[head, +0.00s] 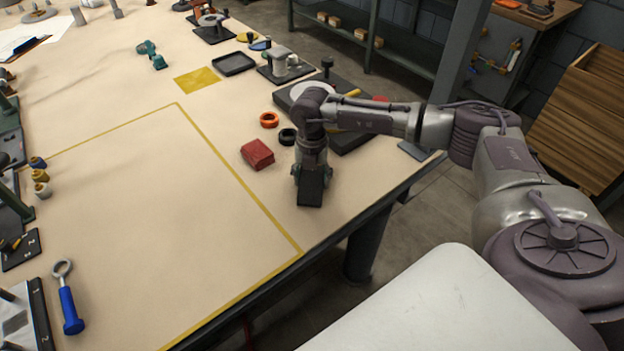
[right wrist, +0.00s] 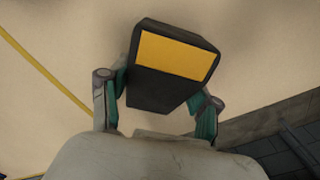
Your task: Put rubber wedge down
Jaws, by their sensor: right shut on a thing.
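The rubber wedge (right wrist: 160,95) is a black block with a yellow face, seen large in the right wrist view. It also shows as a dark block (head: 311,190) in the head view, below my right gripper. My right gripper (head: 311,172) is shut on it, with one finger on each side in the right wrist view (right wrist: 160,105). The wedge is over the tabletop near the right edge of the table (head: 200,220), outside the yellow line. I cannot tell whether it touches the table. My left gripper is not in view.
A red block (head: 257,154), an orange ring (head: 269,119) and a black ring (head: 288,136) lie close to my right gripper. The yellow-outlined area (head: 150,210) is mostly clear.

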